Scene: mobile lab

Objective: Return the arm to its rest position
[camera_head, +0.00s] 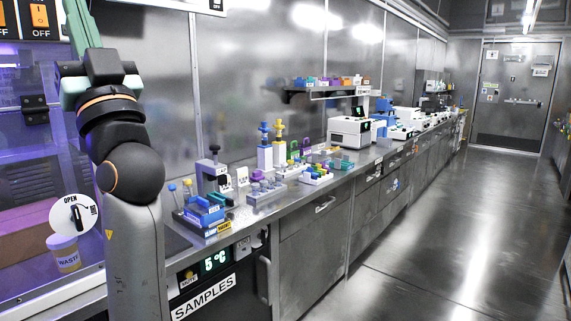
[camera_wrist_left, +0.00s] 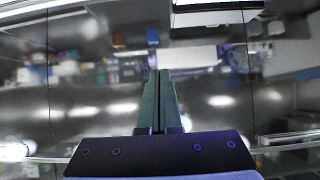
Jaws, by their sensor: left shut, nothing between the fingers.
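My left arm (camera_head: 134,230) rises at the left of the head view, bent at a dark joint. My left gripper (camera_head: 80,22) is at its upper end, with green fingers pointing up to the top edge of the picture. In the left wrist view the left gripper (camera_wrist_left: 159,75) has its two green fingers pressed together, with nothing between them. My right gripper is in neither view.
A steel bench (camera_head: 300,190) runs along the wall with racks, a blue tray (camera_head: 205,215) and a white instrument (camera_head: 349,127). A purple-lit cabinet (camera_head: 25,120) and a waste cup (camera_head: 65,252) are close at left. The floor (camera_head: 470,220) is clear.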

